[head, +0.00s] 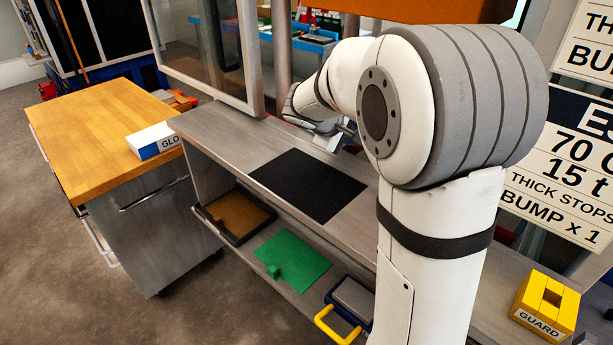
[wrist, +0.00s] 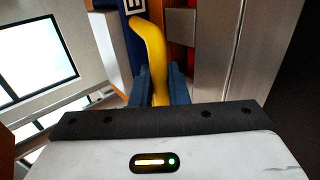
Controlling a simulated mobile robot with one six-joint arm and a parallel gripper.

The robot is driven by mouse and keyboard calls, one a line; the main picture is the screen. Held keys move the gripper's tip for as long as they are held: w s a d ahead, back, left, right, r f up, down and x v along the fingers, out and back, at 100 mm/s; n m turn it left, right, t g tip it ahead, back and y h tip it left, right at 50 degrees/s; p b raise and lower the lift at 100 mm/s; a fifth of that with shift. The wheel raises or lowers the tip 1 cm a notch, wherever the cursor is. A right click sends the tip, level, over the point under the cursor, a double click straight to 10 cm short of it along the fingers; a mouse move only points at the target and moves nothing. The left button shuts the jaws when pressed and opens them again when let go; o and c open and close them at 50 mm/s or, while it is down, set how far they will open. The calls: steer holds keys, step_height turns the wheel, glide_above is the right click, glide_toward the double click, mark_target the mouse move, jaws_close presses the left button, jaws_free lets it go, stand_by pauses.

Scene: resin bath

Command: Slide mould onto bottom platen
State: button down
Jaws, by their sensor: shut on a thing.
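My gripper (wrist: 159,86) is shut on a yellow curved handle (wrist: 153,45) in the wrist view; its dark blue fingers stand on either side of it. What the handle belongs to cannot be made out, and I cannot identify the mould for certain. In the head view my gripper (head: 334,130) is small and partly hidden by my arm, above the far side of the steel bench. The held handle does not show there. The bottom platen cannot be made out; my arm covers much of the area under an orange structure (head: 420,8).
A black mat (head: 308,185) lies on the steel bench (head: 235,145). The shelf below holds a brown tray (head: 240,213), a green sheet (head: 292,262) and a blue frame with a yellow handle (head: 336,324). A yellow GUARD block (head: 545,305) stands right. A framed clear panel (head: 205,45) rises behind the bench.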

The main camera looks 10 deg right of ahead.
steer(key=c, duration=1.3)
jaws_free()
steer(key=p+v, duration=0.1)
steer(key=v, duration=0.6)
steer(key=shift+a+r+p, duration=0.15)
steer(key=shift+p, duration=0.25)
steer(key=shift+s+a+r, duration=0.2)
steer(key=shift+a, duration=0.05)
steer(key=v, duration=0.7)
steer(key=shift+s+a+r, duration=0.1)
steer(key=shift+s+a, duration=0.2)
steer(key=shift+a, duration=0.05)
